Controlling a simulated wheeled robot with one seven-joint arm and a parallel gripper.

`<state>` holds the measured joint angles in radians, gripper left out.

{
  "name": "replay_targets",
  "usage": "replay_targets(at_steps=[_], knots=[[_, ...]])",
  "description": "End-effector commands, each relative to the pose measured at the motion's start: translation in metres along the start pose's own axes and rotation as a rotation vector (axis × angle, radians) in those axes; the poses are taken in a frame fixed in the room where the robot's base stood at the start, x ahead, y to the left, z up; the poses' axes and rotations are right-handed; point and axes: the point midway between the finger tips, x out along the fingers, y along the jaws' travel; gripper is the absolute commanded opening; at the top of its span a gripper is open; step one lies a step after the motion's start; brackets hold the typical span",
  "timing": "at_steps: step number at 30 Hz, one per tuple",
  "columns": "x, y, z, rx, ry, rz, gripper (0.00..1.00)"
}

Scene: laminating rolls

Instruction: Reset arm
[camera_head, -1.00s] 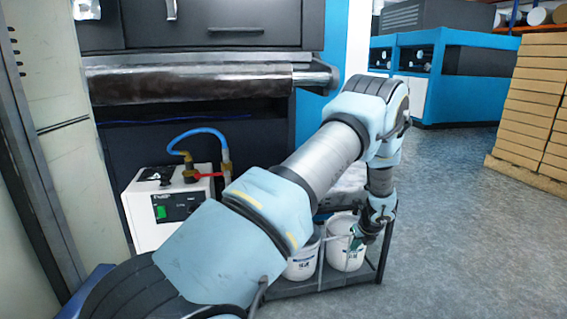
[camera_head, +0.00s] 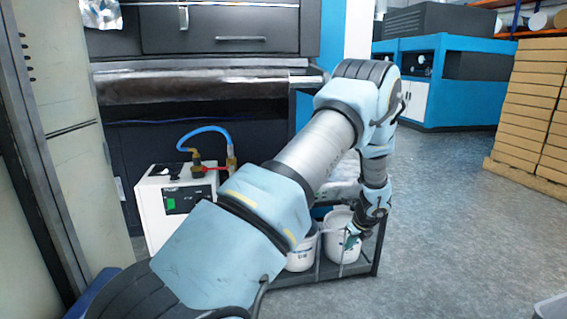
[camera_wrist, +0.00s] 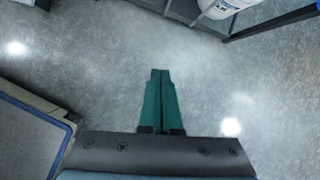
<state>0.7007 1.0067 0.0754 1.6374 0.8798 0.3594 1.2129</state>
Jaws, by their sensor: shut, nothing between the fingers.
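My gripper (camera_wrist: 160,75) shows in the wrist view with its two green fingers pressed together, empty, pointing over bare grey floor. In the head view my gripper (camera_head: 350,240) hangs at the end of my bent arm, in front of the white buckets on the low dark cart. My arm reaches from the lower left across the middle of the head view and hides part of the cart and machine.
White buckets (camera_head: 340,221) stand on the dark cart (camera_head: 330,278). A white unit (camera_head: 155,205) with a blue hose stands left, before the dark machine with its roller (camera_head: 190,82). Stacked boxes (camera_head: 530,105) stand right. The grey floor (camera_head: 450,220) there is clear.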

Motion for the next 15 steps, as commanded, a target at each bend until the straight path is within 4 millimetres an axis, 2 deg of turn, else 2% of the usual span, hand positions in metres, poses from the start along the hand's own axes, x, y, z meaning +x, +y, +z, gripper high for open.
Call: replay_targets(at_steps=[8, 11, 15], knots=[[-0.041, 0.05, 0.036, -0.369, 0.035, 0.045, 0.0], [-0.062, 0.077, 0.05, -0.562, 0.05, 0.07, 0.0], [-0.105, 0.133, 0.068, -0.945, 0.075, 0.121, 0.0]])
